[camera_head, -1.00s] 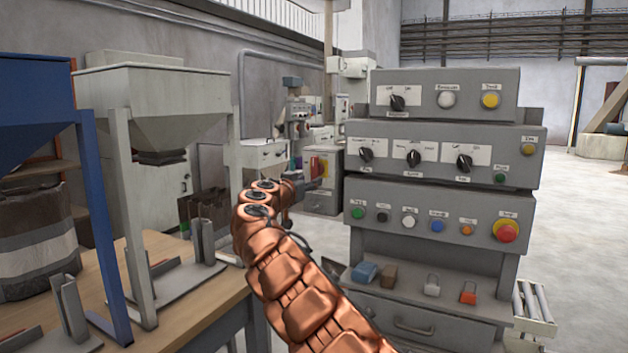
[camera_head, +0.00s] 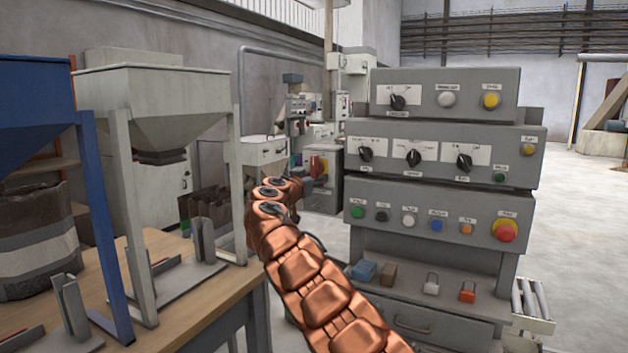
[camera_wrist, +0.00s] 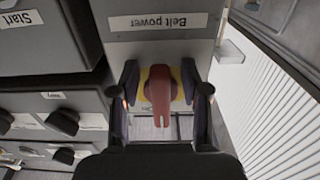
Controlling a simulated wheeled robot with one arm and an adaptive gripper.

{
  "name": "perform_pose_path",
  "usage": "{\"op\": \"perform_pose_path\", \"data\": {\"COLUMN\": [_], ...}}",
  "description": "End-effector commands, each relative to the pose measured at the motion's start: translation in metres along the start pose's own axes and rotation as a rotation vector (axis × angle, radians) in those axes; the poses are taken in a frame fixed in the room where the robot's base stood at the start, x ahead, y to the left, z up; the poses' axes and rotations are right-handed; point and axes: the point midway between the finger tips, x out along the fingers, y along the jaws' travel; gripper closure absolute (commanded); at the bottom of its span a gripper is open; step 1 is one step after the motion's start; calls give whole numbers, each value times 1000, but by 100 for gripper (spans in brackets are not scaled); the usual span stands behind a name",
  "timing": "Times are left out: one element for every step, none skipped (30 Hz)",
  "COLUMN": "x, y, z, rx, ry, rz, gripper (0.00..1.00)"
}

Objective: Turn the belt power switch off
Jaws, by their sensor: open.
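The belt power switch (camera_wrist: 160,96) is a red handle on a yellow plate, below an upside-down "Belt power" label (camera_wrist: 158,22) in the wrist view. Its handle points toward the bottom of that picture. My gripper (camera_wrist: 159,78) is open, with one finger on each side of the red handle. I cannot tell whether either finger touches it. In the head view the red and yellow switch (camera_head: 318,166) shows on a grey box left of the large control panel. My arm reaches toward it there, and the gripper itself is hard to make out.
The stepped control panel (camera_head: 440,192) with knobs and buttons stands right of my arm. A wooden workbench (camera_head: 205,315) with hopper frames (camera_head: 122,200) is on the left. In the wrist view, grey panel boxes (camera_wrist: 50,40) lie left, and a ribbed white surface (camera_wrist: 265,110) lies right.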

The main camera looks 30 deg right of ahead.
Motion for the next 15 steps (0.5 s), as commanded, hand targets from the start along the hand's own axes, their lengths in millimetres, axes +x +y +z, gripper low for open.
{"op": "perform_pose_path", "data": {"x": [0,0,0,0,0,0,0,0,0,0,0,0,0,0,0], "y": [0,0,0,0,0,0,0,0,0,0,0,0,0,0,0], "z": [0,0,0,0,0,0,0,0,0,0,0,0,0,0,0], "rx": [0,0,0,0,0,0,0,0,0,0,0,0,0,0,0], "ry": [0,0,0,0,0,0,0,0,0,0,0,0,0,0,1], "rz": [0,0,0,0,0,0,0,0,0,0,0,0,0,0,0], "gripper": [57,60,65,68,71,75,78,81,85,89,92,96,99,100,100]}}
